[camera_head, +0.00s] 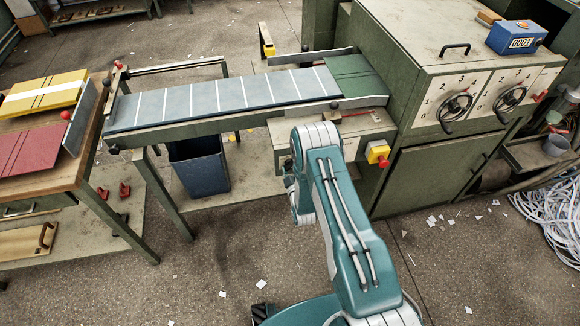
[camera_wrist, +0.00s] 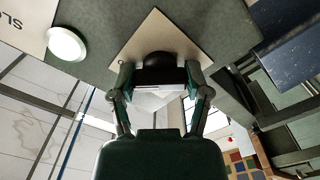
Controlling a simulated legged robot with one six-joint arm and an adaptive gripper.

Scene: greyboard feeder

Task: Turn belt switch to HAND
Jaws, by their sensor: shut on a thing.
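In the wrist view, a black switch knob (camera_wrist: 160,60) sits on a cream diamond-shaped plate (camera_wrist: 155,30) on a dark green panel. My gripper (camera_wrist: 160,82) has one finger on each side of the knob and is shut on it. A pale face shows between the fingers below the knob. I cannot read any marking on the plate, so the switch position cannot be told. In the head view, my arm reaches to the grey-green cabinet (camera_head: 350,130) at the belt's near side. There my gripper and the knob are hidden behind the arm.
A white round button (camera_wrist: 67,43) is beside a partly visible "SLO" label. The belt (camera_head: 230,95) runs left of the machine (camera_head: 430,100). A yellow box with a red button (camera_head: 378,153) sticks out right of my arm. A blue bin (camera_head: 200,165) stands underneath.

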